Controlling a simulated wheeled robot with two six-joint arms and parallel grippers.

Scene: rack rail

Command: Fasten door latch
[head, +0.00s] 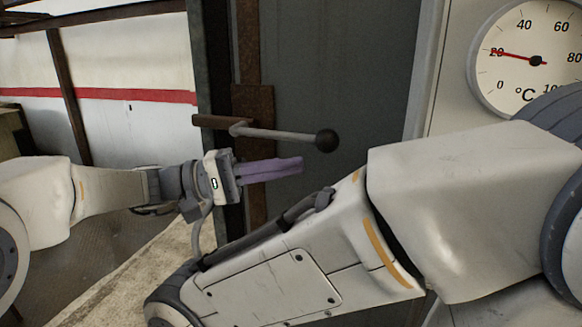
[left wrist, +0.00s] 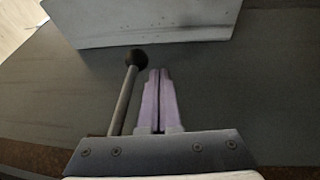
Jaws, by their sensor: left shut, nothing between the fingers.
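The door latch (head: 275,134) is a grey metal lever with a black ball knob (head: 326,140), pivoting on a rusty plate (head: 253,110) at the edge of the dark door (head: 335,70). The lever lies nearly horizontal, its knob to the right. My left gripper (head: 301,163) has purple fingers, shut and empty, just below the lever in the head view. In the left wrist view the fingers (left wrist: 158,72) lie beside the lever (left wrist: 123,100), with the knob (left wrist: 136,59) just beyond and left of their tips. I cannot tell whether they touch. My right gripper is out of view.
A round temperature dial (head: 535,58) hangs on a pale panel at the upper right. A rusty post (head: 249,45) stands beside the door. My own right arm fills the lower right, close below the left gripper in the picture.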

